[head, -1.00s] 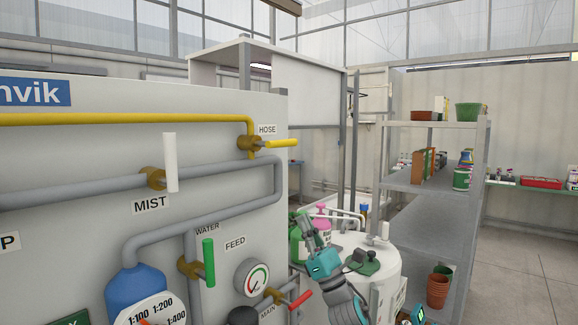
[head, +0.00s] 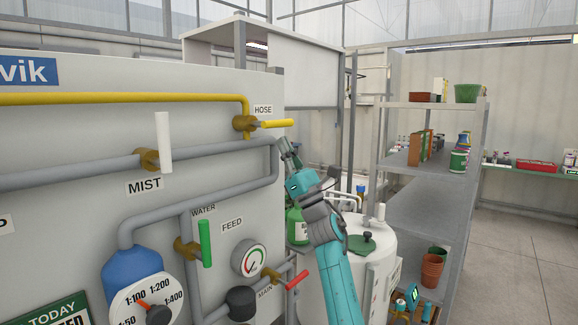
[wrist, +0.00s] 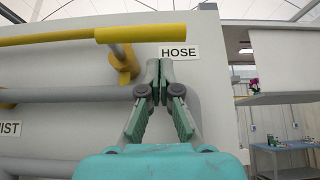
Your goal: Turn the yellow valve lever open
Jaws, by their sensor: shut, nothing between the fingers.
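The yellow valve lever (head: 279,124) sits on a brass valve at the end of the yellow pipe, beside the HOSE label (head: 263,109). It points sideways to the right, roughly in line with the pipe run. In the wrist view the yellow lever (wrist: 125,34) crosses the upper middle, just above and left of my fingertips. My gripper (head: 287,146) is shut and empty, a little below the lever in the head view. In the wrist view my gripper (wrist: 153,68) has its fingertips together below the HOSE label. I see no clear contact with the lever.
A grey pipe (head: 220,152) runs below the yellow one. A white tank (head: 372,250) stands to the right, before grey shelves (head: 430,160).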

